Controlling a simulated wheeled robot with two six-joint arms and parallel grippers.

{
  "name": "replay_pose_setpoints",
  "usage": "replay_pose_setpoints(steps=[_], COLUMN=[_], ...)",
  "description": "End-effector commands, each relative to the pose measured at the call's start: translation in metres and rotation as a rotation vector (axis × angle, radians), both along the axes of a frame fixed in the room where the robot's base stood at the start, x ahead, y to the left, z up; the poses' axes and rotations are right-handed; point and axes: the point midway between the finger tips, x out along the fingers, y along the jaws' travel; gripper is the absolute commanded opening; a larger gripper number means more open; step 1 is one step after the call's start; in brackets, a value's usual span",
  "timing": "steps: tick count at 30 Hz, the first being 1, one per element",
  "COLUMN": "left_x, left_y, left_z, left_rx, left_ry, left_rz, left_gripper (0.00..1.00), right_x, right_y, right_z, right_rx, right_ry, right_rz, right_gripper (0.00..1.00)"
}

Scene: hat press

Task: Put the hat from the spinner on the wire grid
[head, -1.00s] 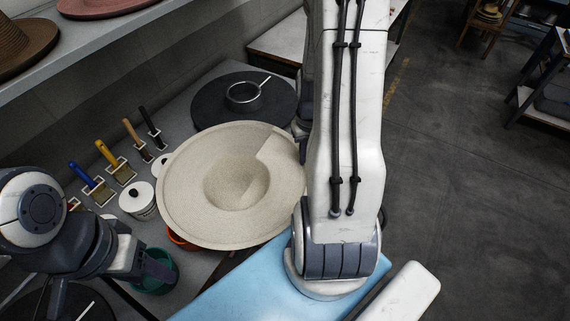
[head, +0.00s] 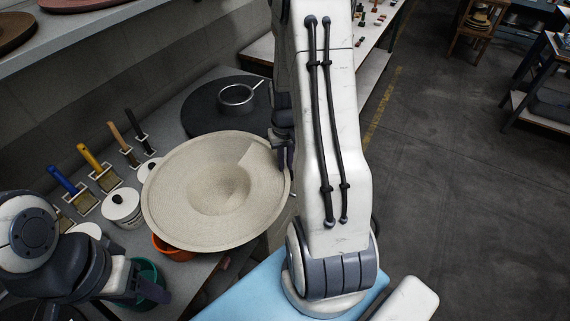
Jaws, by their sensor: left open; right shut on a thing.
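The hat (head: 217,185) is wide-brimmed and cream coloured, seen from above with its hollow crown in the middle. It is tilted above the worktop. My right gripper (head: 284,152) is shut on the right edge of the brim; my own arm partly hides that grip. A dark round disc (head: 200,108), perhaps the spinner, lies behind the hat with nothing but a metal ring pan (head: 238,96) on it. My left gripper (head: 150,287) is open and empty at the lower left, over a teal pot. I cannot make out the wire grid.
White lidded pots (head: 122,208) and several brushes in holders (head: 97,165) stand left of the hat. An orange bowl (head: 172,248) is under its brim and a teal pot (head: 150,275) is below. A shelf with hats (head: 70,42) runs above. Open floor (head: 450,190) lies right.

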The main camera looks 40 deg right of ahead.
Motion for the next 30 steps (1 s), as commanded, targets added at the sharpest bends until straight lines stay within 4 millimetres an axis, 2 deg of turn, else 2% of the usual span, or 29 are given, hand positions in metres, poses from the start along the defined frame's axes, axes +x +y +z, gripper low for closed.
replay_pose_setpoints(steps=[5, 6, 7, 8, 16, 20, 23, 30], left_x=[0.0, 0.0, 0.0, 0.0, 0.0, 0.0, 0.0, 0.0], left_y=[0.0, 0.0, 0.0, 0.0, 0.0, 0.0, 0.0, 0.0], left_z=[-0.003, -0.002, -0.002, -0.002, -0.001, 0.0, -0.002, -0.007], left_rx=[0.0, 0.0, 0.0, 0.0, 0.0, 0.0, 0.0, 0.0], left_ry=[0.0, 0.0, 0.0, 0.0, 0.0, 0.0, 0.0, 0.0], left_rz=[0.0, 0.0, 0.0, 0.0, 0.0, 0.0, 0.0, 0.0], left_gripper=[0.55, 0.55, 0.55, 0.55, 0.55, 0.55, 0.55, 0.55], right_x=[0.0, 0.0, 0.0, 0.0, 0.0, 0.001, 0.001, 0.001], right_y=[0.0, 0.0, 0.0, 0.0, 0.0, 0.0, -0.001, -0.001], right_z=[-0.004, -0.003, -0.003, -0.003, -0.002, 0.005, 0.019, 0.071], right_rx=[0.0, 0.0, 0.0, 0.0, 0.0, -0.001, -0.004, -0.004], right_ry=[0.0, 0.0, 0.0, 0.0, 0.0, -0.003, -0.006, -0.007], right_rz=[0.0, 0.0, 0.0, 0.0, 0.0, 0.0, 0.0, 0.0], right_gripper=[0.0, 0.29, 0.4, 0.44, 0.44, 0.44, 0.44, 0.44])
